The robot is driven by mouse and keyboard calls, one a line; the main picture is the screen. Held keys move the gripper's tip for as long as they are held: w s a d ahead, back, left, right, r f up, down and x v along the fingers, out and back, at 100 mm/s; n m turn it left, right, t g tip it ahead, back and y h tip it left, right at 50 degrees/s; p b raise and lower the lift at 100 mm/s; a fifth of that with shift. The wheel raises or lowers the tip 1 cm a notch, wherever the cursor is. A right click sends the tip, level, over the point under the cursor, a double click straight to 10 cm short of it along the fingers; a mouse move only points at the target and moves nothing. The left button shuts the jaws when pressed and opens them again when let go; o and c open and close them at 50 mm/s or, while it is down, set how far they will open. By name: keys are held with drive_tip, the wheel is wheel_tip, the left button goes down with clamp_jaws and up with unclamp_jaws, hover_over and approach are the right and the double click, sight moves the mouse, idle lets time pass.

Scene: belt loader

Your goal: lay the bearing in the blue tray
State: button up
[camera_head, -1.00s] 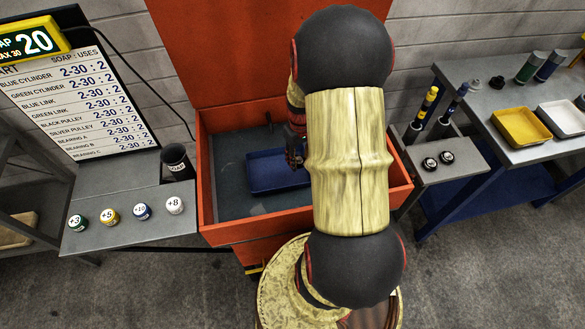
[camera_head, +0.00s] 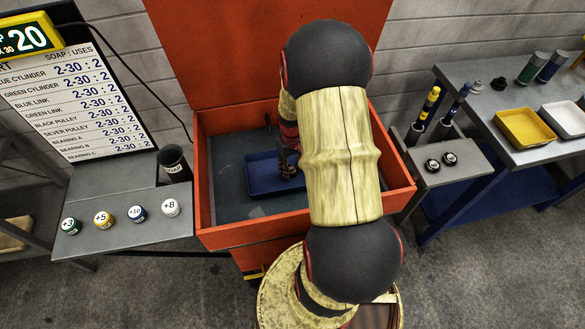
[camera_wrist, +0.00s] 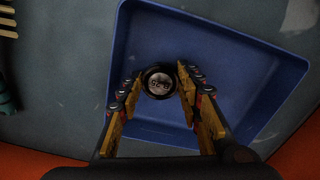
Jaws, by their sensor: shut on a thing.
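The bearing (camera_wrist: 160,82) is a dark ring with a pale middle, seen from above between my fingertips in the wrist view. My gripper (camera_wrist: 158,78) is shut on it, one yellow finger pad on each side. The blue tray (camera_wrist: 121,45) lies under the bearing and fingers in the wrist view; its floor around them is bare. Whether the bearing touches the tray floor, I cannot tell. In the head view the tray (camera_head: 256,183) lies in the orange-walled basin, its right part hidden by my arm. My gripper (camera_head: 288,171) shows small there, over the tray; the bearing is not clear.
The orange basin (camera_head: 245,234) has raised walls around the tray. A black soap cup (camera_head: 174,163) and several numbered pots stand on the left shelf. Two dark round parts (camera_head: 441,161) sit on the right shelf. A yellow tray (camera_head: 524,128) is farther right. Some grey basin floor is free.

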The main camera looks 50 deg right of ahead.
sight(293, 171)
drive_tip(key=o, duration=1.2)
wheel_tip(293, 171, up, 12)
drive_tip(key=p, duration=0.4)
drive_tip(key=w+a+r+n+t+h, duration=0.15)
drive_tip(key=w+a+r, duration=0.25)
drive_tip(key=a+r, duration=1)
drive_tip(key=s+a+r+n+t, duration=0.1)
drive_tip(key=s+a+r, duration=0.3)
drive_tip(key=a, duration=0.4)
drive_tip(key=s+a+r+n+t+y, duration=0.1)
drive_tip(key=s+a+r+n+t, duration=0.1)
drive_tip(key=s+a+r, duration=0.3)
drive_tip(key=a+r+t, duration=0.1)
drive_tip(key=a+r, duration=0.1)
drive_tip(key=a, duration=0.1)
drive_tip(key=shift+r, duration=0.2)
drive_tip(key=shift+y, duration=0.25)
